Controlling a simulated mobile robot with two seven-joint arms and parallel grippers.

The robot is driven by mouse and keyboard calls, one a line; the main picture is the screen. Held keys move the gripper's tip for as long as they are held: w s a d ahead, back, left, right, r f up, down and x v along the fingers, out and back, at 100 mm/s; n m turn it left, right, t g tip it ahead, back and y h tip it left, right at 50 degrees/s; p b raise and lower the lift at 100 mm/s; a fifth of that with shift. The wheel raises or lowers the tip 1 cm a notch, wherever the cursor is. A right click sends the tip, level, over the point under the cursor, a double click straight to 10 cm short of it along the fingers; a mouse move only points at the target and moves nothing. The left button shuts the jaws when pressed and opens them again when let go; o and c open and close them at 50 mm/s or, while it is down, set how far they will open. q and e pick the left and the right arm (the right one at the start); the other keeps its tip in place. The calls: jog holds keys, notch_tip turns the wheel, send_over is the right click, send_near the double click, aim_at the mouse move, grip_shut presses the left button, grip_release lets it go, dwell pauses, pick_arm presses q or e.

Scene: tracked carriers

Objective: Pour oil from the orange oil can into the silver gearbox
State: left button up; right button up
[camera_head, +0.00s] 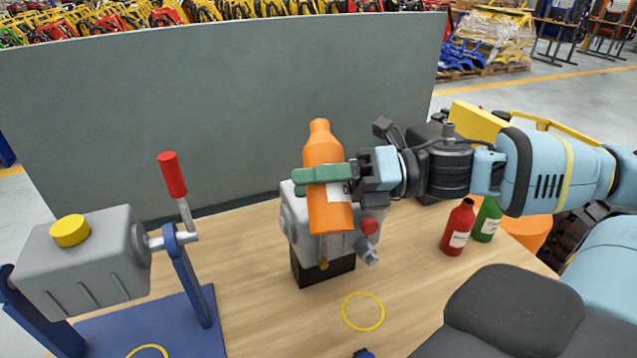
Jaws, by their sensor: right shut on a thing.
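My right gripper (325,173) is shut around the body of the orange oil can (328,212). The can is nearly upright, its narrow neck up, with a white label partly hidden by the fingers. Behind it in this view stands a silver housing on a black base (322,270), with a red knob (369,225) at its right; it looks like the silver gearbox (299,238). The can hides much of its front and top. I cannot tell whether they touch. My left gripper is not in view.
At left, a grey box (85,262) with a yellow cap (70,230) and red-handled crank (172,175) sits on a blue stand (192,280). A red bottle (458,228) and green bottle (487,219) stand right. A yellow ring (363,312) marks clear tabletop. A grey panel (220,100) stands behind.

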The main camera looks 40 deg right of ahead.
jog(key=shift+s+a+f+m, duration=0.15)
jog(key=shift+f+m, duration=0.1)
jog(key=shift+m, duration=0.3)
jog(key=shift+s+a+f+m, duration=0.1)
jog(key=shift+s+f+m, duration=0.1)
jog(key=shift+m, duration=0.35)
dwell(0.8)
jog(key=shift+d+f+m, duration=0.15)
jog(key=shift+f+m, duration=0.05)
jog(key=shift+m, duration=0.3)
jog(key=shift+f, duration=0.1)
dwell(0.4)
jog(key=shift+s+m+p, duration=0.1)
jog(key=shift+m+p, duration=0.2)
jog(key=shift+a, duration=0.2)
jog(key=shift+d+m, duration=0.15)
jog(key=shift+m, duration=0.15)
dwell(0.4)
